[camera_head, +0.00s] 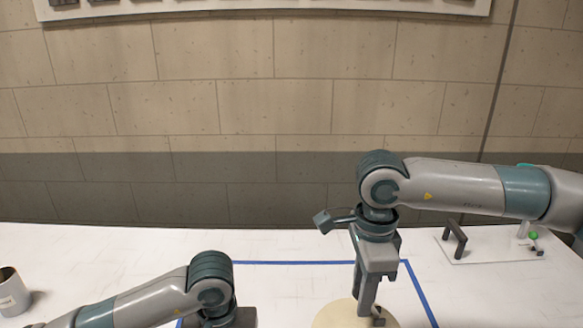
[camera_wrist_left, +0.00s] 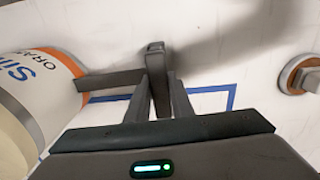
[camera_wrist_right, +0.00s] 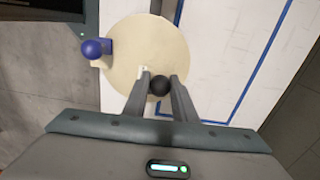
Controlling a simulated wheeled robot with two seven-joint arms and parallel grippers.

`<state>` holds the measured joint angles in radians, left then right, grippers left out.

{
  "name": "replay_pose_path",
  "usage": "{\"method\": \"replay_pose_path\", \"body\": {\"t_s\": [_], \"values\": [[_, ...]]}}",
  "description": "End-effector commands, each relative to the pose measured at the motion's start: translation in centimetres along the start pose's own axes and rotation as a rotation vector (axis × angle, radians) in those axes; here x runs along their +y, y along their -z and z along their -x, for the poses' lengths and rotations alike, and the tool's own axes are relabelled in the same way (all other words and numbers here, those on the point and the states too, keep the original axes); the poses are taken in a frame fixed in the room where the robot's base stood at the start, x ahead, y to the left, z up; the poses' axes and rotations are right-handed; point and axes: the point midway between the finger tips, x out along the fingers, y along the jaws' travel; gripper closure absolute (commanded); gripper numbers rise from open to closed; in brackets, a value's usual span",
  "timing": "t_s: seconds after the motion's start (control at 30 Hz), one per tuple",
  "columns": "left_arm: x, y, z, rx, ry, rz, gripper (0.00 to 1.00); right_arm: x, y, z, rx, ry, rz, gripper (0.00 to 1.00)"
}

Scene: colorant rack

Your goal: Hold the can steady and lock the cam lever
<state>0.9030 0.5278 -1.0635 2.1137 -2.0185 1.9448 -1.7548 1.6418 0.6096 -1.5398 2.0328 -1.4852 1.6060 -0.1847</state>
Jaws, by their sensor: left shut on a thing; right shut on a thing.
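The can (camera_wrist_left: 62,72), with a white and orange label, lies at the left of the left wrist view. A round beige top (camera_wrist_right: 150,45), seemingly the can's, fills the middle of the right wrist view and is partly cut off in the head view (camera_head: 338,316). My left gripper (camera_wrist_left: 160,82) is shut on a dark grey handle (camera_wrist_left: 110,79) beside the can; its tips are out of the head view. My right gripper (camera_wrist_right: 159,78) points down over the beige top, shut on a black knob (camera_wrist_right: 159,86), seemingly the cam lever's. The lever's arm is hidden.
A blue ball knob (camera_wrist_right: 92,49) sits at the beige top's edge. Blue tape (camera_head: 300,263) outlines an area on the white table. A white plate (camera_head: 490,254) with a dark handle stands right, a cup (camera_head: 12,295) far left. A round brown piece (camera_wrist_left: 298,76) shows in the left wrist view.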

Motion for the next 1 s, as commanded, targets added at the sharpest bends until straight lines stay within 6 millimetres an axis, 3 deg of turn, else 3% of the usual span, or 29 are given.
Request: {"method": "replay_pose_path", "body": {"t_s": [1.0], "values": [[-0.5, 0.0, -0.2, -0.005, 0.014, 0.005, 1.0, -0.1, 2.4, 0.8, 0.008, 0.003, -0.008, 1.0]]}}
